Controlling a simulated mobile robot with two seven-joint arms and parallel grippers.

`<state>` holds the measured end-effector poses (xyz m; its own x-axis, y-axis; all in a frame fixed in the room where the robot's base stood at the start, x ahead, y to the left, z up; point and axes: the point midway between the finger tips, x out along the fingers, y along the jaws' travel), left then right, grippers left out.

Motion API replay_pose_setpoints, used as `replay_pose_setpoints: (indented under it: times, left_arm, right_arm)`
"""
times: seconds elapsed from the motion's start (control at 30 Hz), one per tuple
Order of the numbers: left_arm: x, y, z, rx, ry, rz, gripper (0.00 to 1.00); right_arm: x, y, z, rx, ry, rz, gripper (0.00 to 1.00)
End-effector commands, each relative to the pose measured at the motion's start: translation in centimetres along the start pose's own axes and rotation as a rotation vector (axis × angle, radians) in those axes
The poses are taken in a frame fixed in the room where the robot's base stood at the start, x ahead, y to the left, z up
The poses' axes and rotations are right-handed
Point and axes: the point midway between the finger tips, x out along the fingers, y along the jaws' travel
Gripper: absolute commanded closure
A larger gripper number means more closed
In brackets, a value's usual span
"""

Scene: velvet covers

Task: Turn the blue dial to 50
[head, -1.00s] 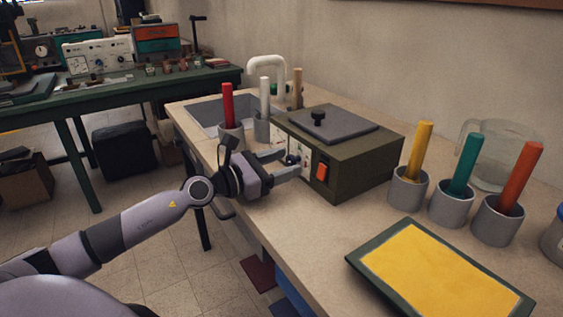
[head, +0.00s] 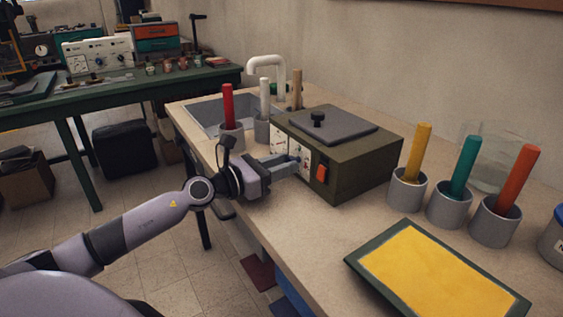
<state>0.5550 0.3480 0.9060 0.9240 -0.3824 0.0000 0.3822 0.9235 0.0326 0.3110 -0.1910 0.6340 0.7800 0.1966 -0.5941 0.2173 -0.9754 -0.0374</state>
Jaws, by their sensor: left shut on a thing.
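The olive-green box (head: 362,165) stands on the bench, with a pale marked front panel (head: 279,141) facing my left arm. My left gripper (head: 296,164) reaches in from the left, its fingers level and up against this panel. The fingers are shut on a dial there. The fingers hide the dial, so I cannot see its colour or its setting. My right gripper is not in view.
An orange switch (head: 322,172) sits on the box just right of my fingers. Grey cups with coloured sticks stand on both sides, one with a red stick (head: 228,105) close behind my gripper. A yellow-topped tray (head: 435,272) lies at front right.

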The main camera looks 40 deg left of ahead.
Motion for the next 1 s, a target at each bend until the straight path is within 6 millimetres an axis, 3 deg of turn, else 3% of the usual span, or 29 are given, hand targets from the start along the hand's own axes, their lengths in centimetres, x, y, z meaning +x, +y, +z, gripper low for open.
replay_pose_setpoints:
  times: [0.6,1.0]
  left_arm:
    - [0.0,0.1,0.2,-0.566,0.002,0.000,0.99]
    - [0.0,0.1,0.1,-0.814,0.001,0.001,0.99]
  right_arm:
    - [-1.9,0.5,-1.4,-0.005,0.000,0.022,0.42]
    - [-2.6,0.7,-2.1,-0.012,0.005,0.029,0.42]
